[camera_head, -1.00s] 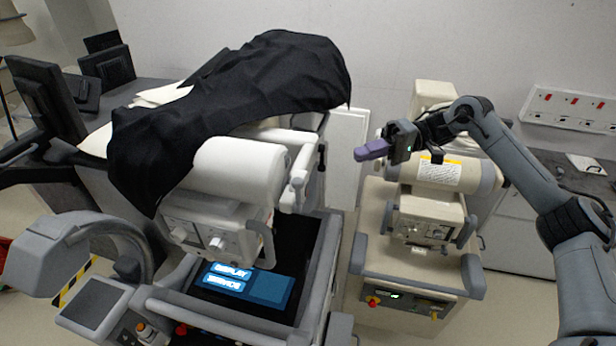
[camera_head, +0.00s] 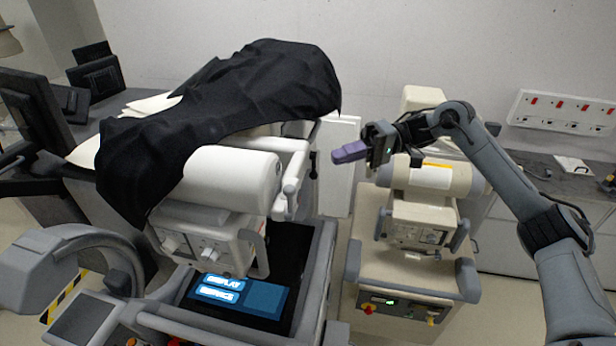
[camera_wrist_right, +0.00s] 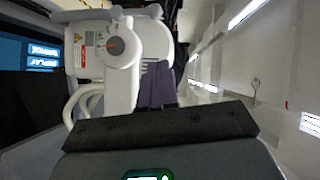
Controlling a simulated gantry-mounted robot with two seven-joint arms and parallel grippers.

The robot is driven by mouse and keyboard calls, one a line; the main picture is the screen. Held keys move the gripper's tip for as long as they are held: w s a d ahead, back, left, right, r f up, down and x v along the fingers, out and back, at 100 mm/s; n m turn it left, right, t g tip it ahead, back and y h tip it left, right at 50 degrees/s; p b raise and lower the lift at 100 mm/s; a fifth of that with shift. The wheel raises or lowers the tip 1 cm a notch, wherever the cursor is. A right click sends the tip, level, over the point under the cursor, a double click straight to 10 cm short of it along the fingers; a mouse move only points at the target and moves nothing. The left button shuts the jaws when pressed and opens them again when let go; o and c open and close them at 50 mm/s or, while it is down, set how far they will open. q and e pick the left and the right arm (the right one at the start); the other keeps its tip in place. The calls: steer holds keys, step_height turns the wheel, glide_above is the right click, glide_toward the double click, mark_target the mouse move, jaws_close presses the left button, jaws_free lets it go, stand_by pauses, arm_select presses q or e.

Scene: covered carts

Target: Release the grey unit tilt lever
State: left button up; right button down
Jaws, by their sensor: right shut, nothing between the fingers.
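The white and grey unit (camera_head: 232,178) sits on the left cart, partly under a black cover (camera_head: 230,95). A small black lever (camera_head: 313,166) stands upright at its right end, beside the white bracket (camera_head: 292,185); I take it for the tilt lever. My right gripper (camera_head: 336,155) has purple fingers, shut and empty, pointing left just right of the lever with a small gap showing. In the right wrist view the purple fingers (camera_wrist_right: 157,86) appear beside the unit's white round housing (camera_wrist_right: 118,45); the lever cannot be made out there. My left gripper is out of view.
A second, beige unit (camera_head: 420,215) stands on a cart under my right forearm. A blue screen (camera_head: 240,290) lies on the left cart. A desk with monitors (camera_head: 35,105) is at the left, and a wall with a socket strip (camera_head: 560,112) is behind.

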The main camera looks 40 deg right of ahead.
mark_target(290, 204)
steer(key=w+a+f+p, duration=0.1)
steer(key=a+p, duration=0.1)
steer(key=a, duration=0.7)
steer(key=shift+a+f, duration=0.2)
steer(key=shift+a, duration=0.1)
steer(key=shift+p, duration=0.3)
